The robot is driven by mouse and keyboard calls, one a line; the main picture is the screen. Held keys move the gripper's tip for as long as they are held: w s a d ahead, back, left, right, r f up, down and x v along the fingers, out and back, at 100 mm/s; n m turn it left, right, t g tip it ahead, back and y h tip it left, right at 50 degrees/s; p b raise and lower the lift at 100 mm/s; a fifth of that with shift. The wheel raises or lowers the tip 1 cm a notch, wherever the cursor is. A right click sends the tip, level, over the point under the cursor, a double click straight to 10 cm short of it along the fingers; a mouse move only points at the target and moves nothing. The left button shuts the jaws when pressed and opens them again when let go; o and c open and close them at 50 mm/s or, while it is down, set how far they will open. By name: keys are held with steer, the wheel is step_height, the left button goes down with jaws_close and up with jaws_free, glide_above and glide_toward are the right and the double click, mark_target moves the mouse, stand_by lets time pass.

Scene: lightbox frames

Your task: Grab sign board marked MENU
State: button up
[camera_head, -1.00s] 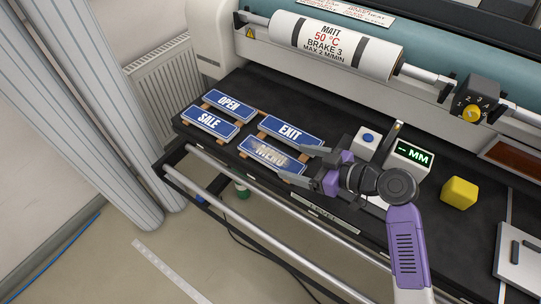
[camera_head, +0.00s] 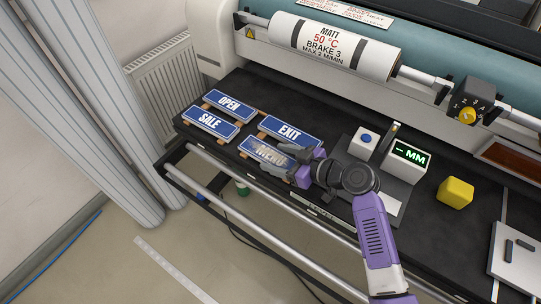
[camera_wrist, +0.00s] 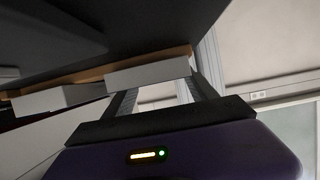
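The MENU sign board (camera_head: 258,149) is blue with a pale border and lies at the front of the sign group, on wooden strips on the black table. Its right part is hidden behind my gripper (camera_head: 279,160). My gripper is open, its fingers apart at the sign's right end. In the wrist view, a pale board end (camera_wrist: 150,74) shows at the gap between the fingers (camera_wrist: 163,88); contact is not clear. The EXIT sign (camera_head: 290,131) lies just behind, with OPEN (camera_head: 229,103) and SALE (camera_head: 210,122) to the left.
A white device with a blue button (camera_head: 366,138) and a green MM display (camera_head: 409,153) stands right of my gripper. A yellow cube (camera_head: 455,193) is farther right. The machine's roller (camera_head: 335,45) runs along the back. A metal rail (camera_head: 260,230) runs along the front.

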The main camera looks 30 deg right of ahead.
steer(key=c, duration=1)
steer(key=shift+r, duration=0.1)
steer(key=shift+c, duration=0.2)
